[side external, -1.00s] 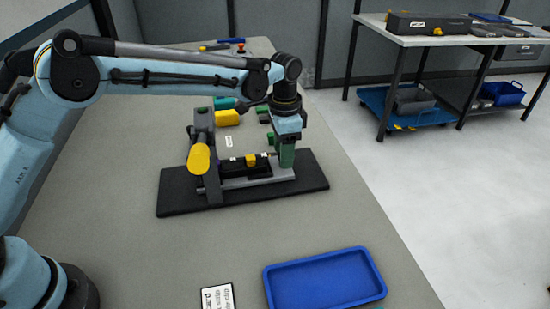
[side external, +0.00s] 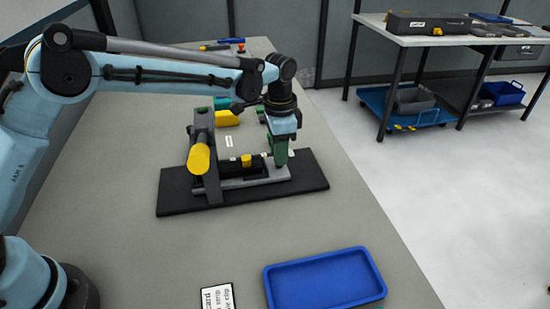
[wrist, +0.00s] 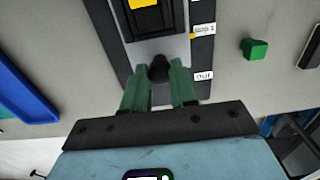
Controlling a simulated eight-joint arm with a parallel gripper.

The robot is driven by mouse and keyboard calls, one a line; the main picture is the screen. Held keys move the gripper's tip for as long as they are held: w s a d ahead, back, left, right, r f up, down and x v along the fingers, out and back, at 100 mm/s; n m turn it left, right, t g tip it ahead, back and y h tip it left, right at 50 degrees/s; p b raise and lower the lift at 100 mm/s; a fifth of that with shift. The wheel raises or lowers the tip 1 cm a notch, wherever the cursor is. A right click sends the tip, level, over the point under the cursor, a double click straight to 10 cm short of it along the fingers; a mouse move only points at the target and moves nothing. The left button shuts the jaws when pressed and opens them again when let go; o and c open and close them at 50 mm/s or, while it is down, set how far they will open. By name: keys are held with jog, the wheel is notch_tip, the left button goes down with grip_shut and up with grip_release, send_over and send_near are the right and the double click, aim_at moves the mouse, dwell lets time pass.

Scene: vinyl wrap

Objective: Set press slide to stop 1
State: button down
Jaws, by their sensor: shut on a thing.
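The press (side external: 203,160) stands on a black base plate (side external: 310,181), with a yellow cylinder at its front. Its grey press slide (side external: 262,181) extends right and carries a black holder with a yellow block (side external: 246,160); the holder also shows at the top of the wrist view (wrist: 150,18). My gripper (side external: 277,163) is at the slide's right end. In the wrist view its green fingers are shut on the slide's black knob (wrist: 158,69). Labels beside the slide read "stop 1" (wrist: 204,29) and "out" (wrist: 203,76). A small yellow mark lies by the "stop 1" label.
A blue tray (side external: 322,279) and a printed card (side external: 217,298) lie at the table's front. Yellow (side external: 226,118) and green pieces lie behind the press. A green block (wrist: 254,49) shows in the wrist view. The table between press and tray is clear.

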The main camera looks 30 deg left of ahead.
jog(key=c, duration=0.9)
grip_release()
notch_tip(320, 180, up, 12)
jog(key=shift+r, duration=0.1)
jog(key=s+a+r+n+t, duration=0.1)
jog(key=s+a, duration=0.2)
jog(key=s, duration=0.1)
jog(key=s+a+r+n+t+y, duration=0.1)
jog(key=s+a+r+n, duration=0.1)
jog(key=s+a, duration=0.2)
jog(key=s+a+r+n+t, duration=0.1)
jog(key=s+a+t, duration=0.1)
jog(key=s+a, duration=0.1)
jog(key=shift+s+a+r+n+y, duration=0.35)
jog(key=shift+s+a+n+y, duration=0.05)
jog(key=shift+s, duration=0.05)
jog(key=s+a+f+n+t, duration=0.1)
jog(key=s+f, duration=0.1)
jog(key=s, duration=0.1)
jog(key=s+f+n+t+h, duration=0.1)
jog(key=s+f, duration=0.2)
jog(key=s+a+f+n+t, duration=0.1)
jog(key=s+f+n, duration=0.1)
jog(key=s+f, duration=0.1)
jog(key=shift+s+a+h, duration=0.25)
jog(key=shift+a+h, duration=0.1)
jog(key=shift+h, duration=0.05)
